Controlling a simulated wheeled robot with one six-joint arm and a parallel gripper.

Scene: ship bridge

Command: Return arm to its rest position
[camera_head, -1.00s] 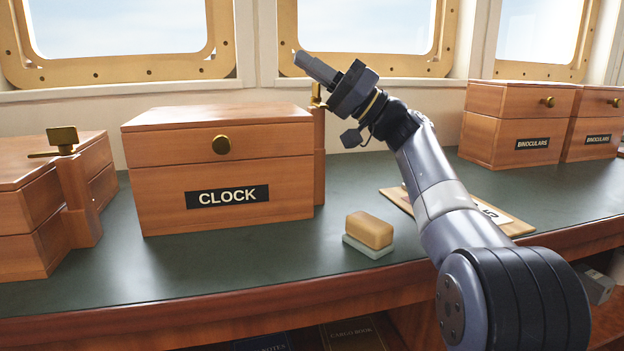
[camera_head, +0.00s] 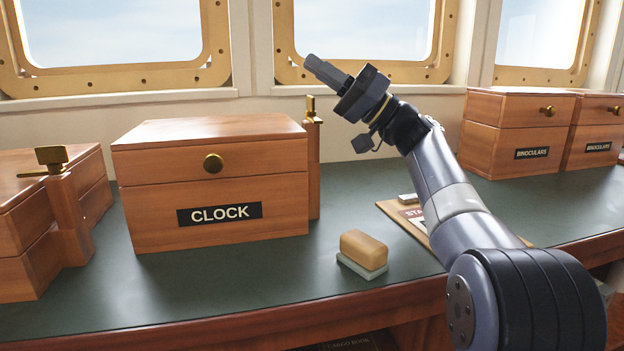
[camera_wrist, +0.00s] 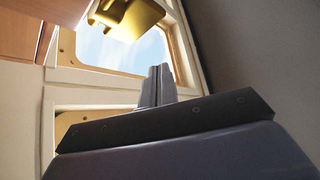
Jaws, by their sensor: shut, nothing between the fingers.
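My arm rises from the lower right of the head view and bends to the left. My gripper (camera_head: 312,62) points up and left in front of the window, above and right of the CLOCK box. It is shut, with nothing held. In the wrist view my gripper (camera_wrist: 157,78) shows its two fingers pressed together, pointing toward the window frame. No object touches the fingers.
The wooden CLOCK box (camera_head: 215,195) stands closed on the green counter (camera_head: 300,290). A tan block on a pale base (camera_head: 363,250) lies right of it. BINOCULARS boxes (camera_head: 510,150) stand at the right. A wooden post (camera_head: 314,165) with brass top stands behind the CLOCK box.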

